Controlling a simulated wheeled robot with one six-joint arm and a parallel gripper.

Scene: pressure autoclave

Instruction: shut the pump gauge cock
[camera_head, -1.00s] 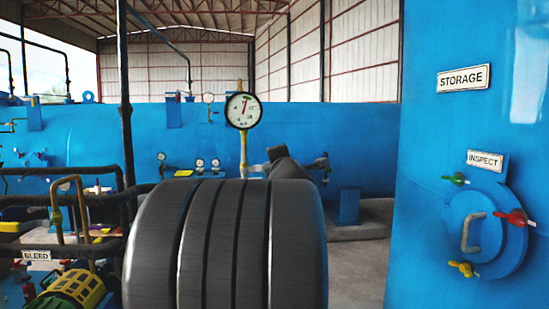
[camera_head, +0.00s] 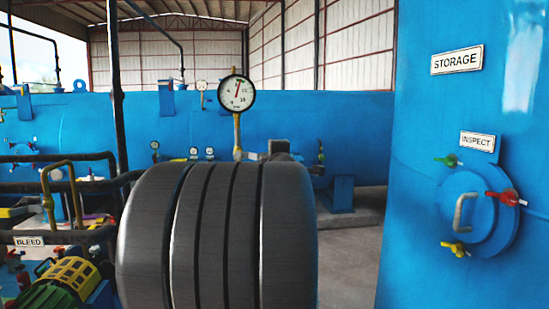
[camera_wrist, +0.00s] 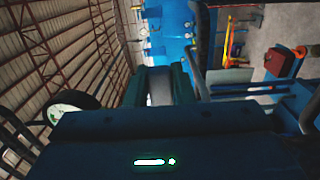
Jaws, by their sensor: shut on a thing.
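The pump gauge (camera_head: 237,93) is a round white dial with a black rim and a red needle. It stands upright on a yellow brass stem (camera_head: 237,135) in the middle of the head view, and a pale dial (camera_wrist: 70,105) shows at the left of the wrist view. The foot of the stem, where the cock may sit, is hidden behind my dark arm. My gripper (camera_wrist: 160,85) shows in the wrist view with two dark greenish fingers close together around something small and pale. That held part is mostly hidden, so its handle angle cannot be told.
A big blue storage vessel (camera_head: 455,130) with an inspection hatch (camera_head: 470,208) and coloured handles stands at the right. Black pipes (camera_head: 60,186) and a yellow-green pump (camera_head: 65,285) crowd the left. A long blue vessel (camera_head: 370,130) lies behind. Bare floor shows between.

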